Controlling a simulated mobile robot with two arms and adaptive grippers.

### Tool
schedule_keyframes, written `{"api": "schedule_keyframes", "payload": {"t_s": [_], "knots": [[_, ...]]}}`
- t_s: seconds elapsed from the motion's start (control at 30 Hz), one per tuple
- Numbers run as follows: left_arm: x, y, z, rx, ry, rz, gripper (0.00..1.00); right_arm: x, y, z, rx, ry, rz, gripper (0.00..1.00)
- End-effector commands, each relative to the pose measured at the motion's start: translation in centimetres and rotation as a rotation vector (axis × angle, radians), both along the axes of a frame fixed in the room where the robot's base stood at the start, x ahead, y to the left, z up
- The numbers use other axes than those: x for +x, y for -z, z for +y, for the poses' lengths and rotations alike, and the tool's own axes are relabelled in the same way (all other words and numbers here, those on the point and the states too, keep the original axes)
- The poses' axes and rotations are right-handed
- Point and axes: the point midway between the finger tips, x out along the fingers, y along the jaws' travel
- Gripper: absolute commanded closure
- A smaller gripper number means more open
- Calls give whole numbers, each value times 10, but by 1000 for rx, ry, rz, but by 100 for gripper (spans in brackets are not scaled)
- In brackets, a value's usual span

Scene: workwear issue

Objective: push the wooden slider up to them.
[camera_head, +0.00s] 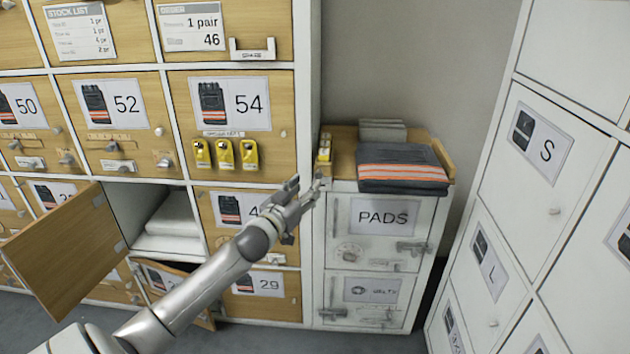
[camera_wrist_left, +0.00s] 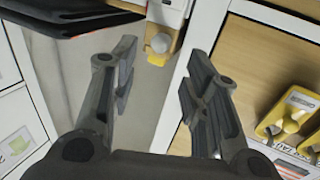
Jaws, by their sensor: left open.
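A wooden-edged tray tops the white PADS cabinet (camera_head: 345,230). An upright wooden piece (camera_head: 444,158) stands at its right end, and I cannot tell whether it is the slider. Folded dark trousers with orange bands (camera_head: 401,173) lie on the tray, with a grey stack (camera_head: 382,130) behind. A small yellow-and-white item (camera_head: 324,148) is at the tray's left end. My left gripper (camera_head: 306,190) is open and empty, in front of the cabinet's left edge and below the tray. In the left wrist view, the yellow-and-white item (camera_wrist_left: 157,55) shows beyond the fingers. My right gripper is out of view.
Yellow tags (camera_head: 225,154) hang on locker 54. An open wooden door (camera_head: 65,245) juts out at left, beside a compartment with white folded items (camera_head: 172,218). White lockers marked S and L (camera_head: 530,150) stand at right. Grey floor shows between.

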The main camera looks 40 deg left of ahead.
Motion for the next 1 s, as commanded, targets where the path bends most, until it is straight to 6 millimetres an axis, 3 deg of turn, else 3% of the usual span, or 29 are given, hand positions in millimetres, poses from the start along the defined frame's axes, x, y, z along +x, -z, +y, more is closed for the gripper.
{"api": "schedule_keyframes", "payload": {"t_s": [0.2,0.43,0.9,1.0], "knots": [[32,-1,7,2,-2,-2,58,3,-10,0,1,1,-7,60],[55,0,11,2,-1,-1,58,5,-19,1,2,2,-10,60],[63,1,12,2,-1,1,58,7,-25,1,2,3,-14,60],[63,1,12,2,-1,1,70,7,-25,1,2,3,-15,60]]}}
